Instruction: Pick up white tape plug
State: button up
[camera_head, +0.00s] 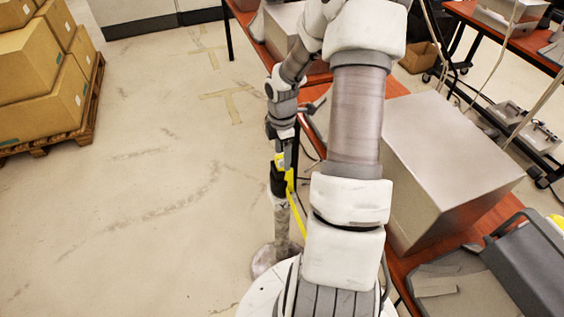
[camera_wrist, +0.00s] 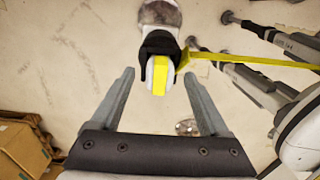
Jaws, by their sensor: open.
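The white tape plug (camera_wrist: 150,77), with a yellow stripe down its middle, shows in the wrist view at the black head (camera_wrist: 160,43) of a barrier post. It lies between the tips of my gripper (camera_wrist: 159,74) in that view. My gripper is open, one finger on each side, and no contact shows. Yellow tape (camera_wrist: 255,61) runs from the head to the right. In the head view, my gripper (camera_head: 284,150) is above the post's black head (camera_head: 277,181), and the yellow tape (camera_head: 297,213) slants down beside it. I cannot make out the plug clearly there.
The post's round base (camera_head: 264,262) stands on the floor. Red-brown tables (camera_head: 398,88) with a large grey box (camera_head: 450,150) lie to the right. Cardboard boxes (camera_head: 40,75) on a wooden pallet (camera_head: 82,131) stand at the left. The floor between is clear.

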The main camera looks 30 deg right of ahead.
jog(key=shift+f, duration=0.85)
jog(key=shift+c, duration=0.3)
grip_shut()
jog(key=shift+r, duration=0.1)
